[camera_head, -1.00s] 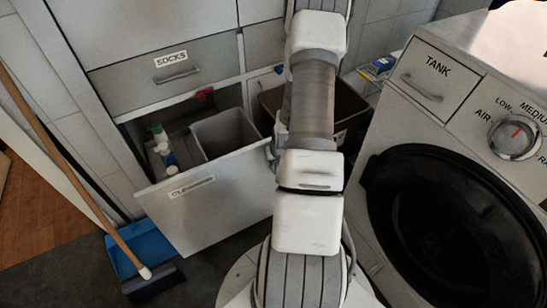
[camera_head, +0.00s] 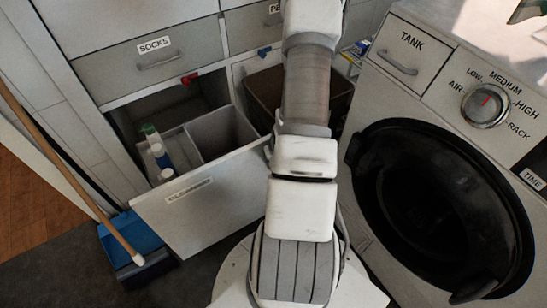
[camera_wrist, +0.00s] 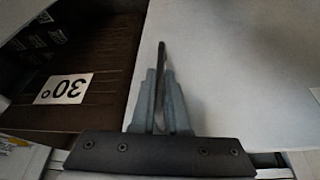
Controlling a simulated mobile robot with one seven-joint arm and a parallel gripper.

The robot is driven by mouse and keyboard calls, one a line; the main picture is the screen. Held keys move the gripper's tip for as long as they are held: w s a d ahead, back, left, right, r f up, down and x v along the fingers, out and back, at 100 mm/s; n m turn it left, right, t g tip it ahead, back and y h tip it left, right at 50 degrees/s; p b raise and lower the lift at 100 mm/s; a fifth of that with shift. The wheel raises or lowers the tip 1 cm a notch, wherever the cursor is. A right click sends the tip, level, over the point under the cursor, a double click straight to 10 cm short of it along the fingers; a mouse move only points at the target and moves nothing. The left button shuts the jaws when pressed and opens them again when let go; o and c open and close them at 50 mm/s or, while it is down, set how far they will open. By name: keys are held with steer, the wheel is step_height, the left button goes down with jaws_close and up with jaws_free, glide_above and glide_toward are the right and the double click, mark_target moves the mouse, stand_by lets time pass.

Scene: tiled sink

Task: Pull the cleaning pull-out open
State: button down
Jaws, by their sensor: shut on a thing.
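The cleaning pull-out (camera_head: 240,185) stands partly out of the cabinet in the head view. Its white front carries a label that seems to read CLEANING (camera_head: 189,190). Inside are a grey bin (camera_head: 222,133) and bottles, one with a green cap (camera_head: 150,132). My gripper (camera_wrist: 162,72) shows in the wrist view with its fingers close together, shut on what looks like the edge of the white front panel (camera_wrist: 245,70). In the head view my arm hides the gripper and the front's right end.
A brown basket (camera_head: 338,98) stands right of the pull-out; its 30° label (camera_wrist: 62,89) shows in the wrist view. A broom (camera_head: 70,180) and blue dustpan (camera_head: 128,238) are at left.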

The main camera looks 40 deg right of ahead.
steer(key=c, duration=0.9)
jaws_free()
steer(key=shift+p+v, duration=3.75)
steer(key=shift+v, duration=5)
